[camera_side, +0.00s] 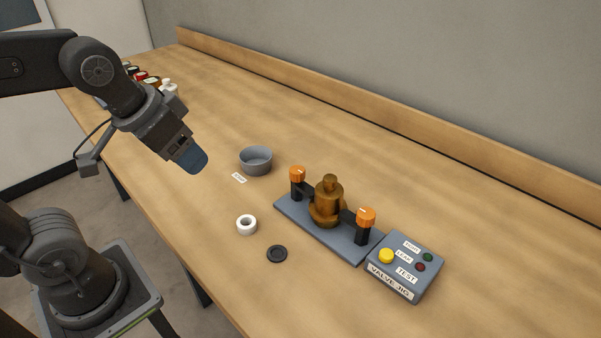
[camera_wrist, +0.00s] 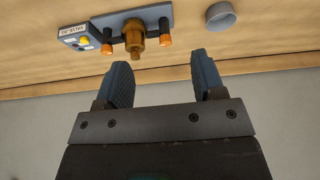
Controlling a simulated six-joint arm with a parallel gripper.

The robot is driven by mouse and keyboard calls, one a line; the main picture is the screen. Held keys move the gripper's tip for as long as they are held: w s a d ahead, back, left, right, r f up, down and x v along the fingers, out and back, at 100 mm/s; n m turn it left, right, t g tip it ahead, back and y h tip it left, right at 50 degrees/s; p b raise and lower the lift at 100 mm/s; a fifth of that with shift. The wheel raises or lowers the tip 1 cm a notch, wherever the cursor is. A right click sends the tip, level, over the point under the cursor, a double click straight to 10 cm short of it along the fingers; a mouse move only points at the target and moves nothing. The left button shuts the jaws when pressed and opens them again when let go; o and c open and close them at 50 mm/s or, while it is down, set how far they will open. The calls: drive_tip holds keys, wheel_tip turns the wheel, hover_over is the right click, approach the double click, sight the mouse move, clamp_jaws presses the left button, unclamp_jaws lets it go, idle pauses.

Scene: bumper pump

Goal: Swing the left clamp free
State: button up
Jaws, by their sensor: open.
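A brass valve (camera_side: 328,203) stands upright on a grey jig plate (camera_side: 290,212). Two clamps with orange knobs flank it: one clamp (camera_side: 297,175) on the left and one (camera_side: 365,217) on the right in the side view. Dark arms reach from both clamp posts to the valve. My gripper (camera_side: 192,160) is raised above the table, left of the jig and well apart from it. In the wrist view my gripper (camera_wrist: 161,80) is open and empty between its two blue fingers. The valve (camera_wrist: 134,38) and both clamps show upside down beyond the fingertips.
A grey control box (camera_side: 405,266) with a yellow button adjoins the jig's right end. A grey bowl (camera_side: 256,161), a white tape roll (camera_side: 246,225) and a black ring (camera_side: 277,254) lie nearby. Several small bottles (camera_side: 150,82) stand at the far left. A wooden ledge backs the table.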

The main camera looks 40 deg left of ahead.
drive_tip(key=w+r+n+g, duration=0.1)
drive_tip(key=w+r+g, duration=0.15)
drive_tip(key=w, duration=0.95)
drive_tip(key=n+g, duration=0.1)
drive_tip(key=g, duration=0.2)
hover_over(298, 169)
wheel_tip(298, 169, down, 6)
wheel_tip(298, 169, down, 13)
drive_tip(key=shift+a+r, duration=0.1)
drive_tip(key=shift+c, duration=0.2)
drive_tip(key=c, duration=0.9)
